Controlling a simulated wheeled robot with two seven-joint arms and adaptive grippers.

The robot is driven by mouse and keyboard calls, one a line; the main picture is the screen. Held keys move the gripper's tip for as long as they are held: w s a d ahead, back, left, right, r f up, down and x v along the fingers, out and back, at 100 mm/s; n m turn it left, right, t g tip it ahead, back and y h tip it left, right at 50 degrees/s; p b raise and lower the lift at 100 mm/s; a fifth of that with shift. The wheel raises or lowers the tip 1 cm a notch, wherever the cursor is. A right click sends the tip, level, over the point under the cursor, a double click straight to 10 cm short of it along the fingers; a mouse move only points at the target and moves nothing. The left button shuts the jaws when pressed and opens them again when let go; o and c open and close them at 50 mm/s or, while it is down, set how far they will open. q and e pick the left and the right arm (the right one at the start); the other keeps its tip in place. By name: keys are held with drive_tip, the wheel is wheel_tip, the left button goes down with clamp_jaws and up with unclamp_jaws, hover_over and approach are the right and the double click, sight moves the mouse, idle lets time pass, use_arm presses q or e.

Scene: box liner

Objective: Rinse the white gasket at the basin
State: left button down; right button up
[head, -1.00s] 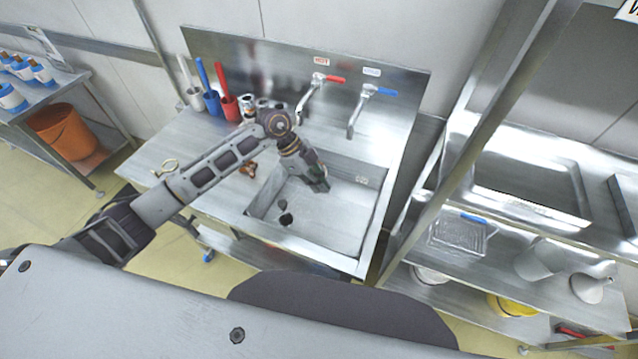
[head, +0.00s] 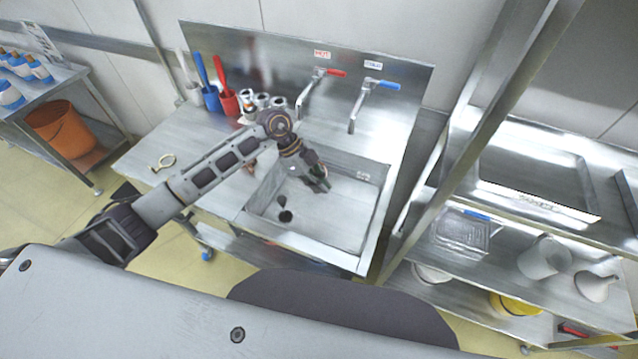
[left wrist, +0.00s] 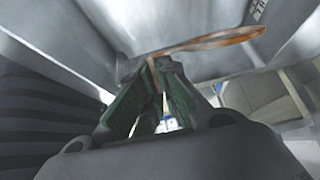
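My left gripper (head: 320,184) reaches down into the steel basin (head: 340,232), near its back wall and above the floor. In the left wrist view the green-sided fingers (left wrist: 160,66) come together at the tips on a thin, curved orange-brown ring (left wrist: 215,42), seen nearly edge-on. The ring is too small to make out in the head view. I cannot make out a clearly white gasket. A tap with a red handle (head: 330,73) and one with a blue handle (head: 382,84) stand behind the basin. No water stream is visible. My right gripper is not in view.
A tan ring-shaped clamp (head: 163,162) lies on the left counter. White, blue (head: 212,98) and red (head: 230,103) brush holders and several small metal pieces (head: 262,101) stand at the back. A steel rack (head: 520,270) stands on the right.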

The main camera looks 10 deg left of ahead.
use_arm(q)
wheel_tip(320, 180, down, 13)
drive_tip(key=b, duration=1.1)
drive_tip(key=shift+r, duration=0.2)
drive_tip(key=shift+f+b, duration=0.9)
drive_tip(key=shift+b, duration=0.2)
drive_tip(key=shift+f, duration=0.2)
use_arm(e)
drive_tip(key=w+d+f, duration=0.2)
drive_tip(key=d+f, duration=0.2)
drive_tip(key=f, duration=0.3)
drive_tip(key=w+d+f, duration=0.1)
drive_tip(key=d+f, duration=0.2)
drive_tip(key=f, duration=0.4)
use_arm(q)
drive_tip(key=shift+f+b, duration=0.3)
drive_tip(key=shift+b, duration=0.2)
drive_tip(key=shift+f, duration=0.1)
drive_tip(key=shift+f+b, duration=0.35)
drive_tip(key=shift+b, duration=0.1)
drive_tip(key=shift+f, duration=0.15)
drive_tip(key=shift+f+b, duration=0.2)
drive_tip(key=shift+b, duration=0.15)
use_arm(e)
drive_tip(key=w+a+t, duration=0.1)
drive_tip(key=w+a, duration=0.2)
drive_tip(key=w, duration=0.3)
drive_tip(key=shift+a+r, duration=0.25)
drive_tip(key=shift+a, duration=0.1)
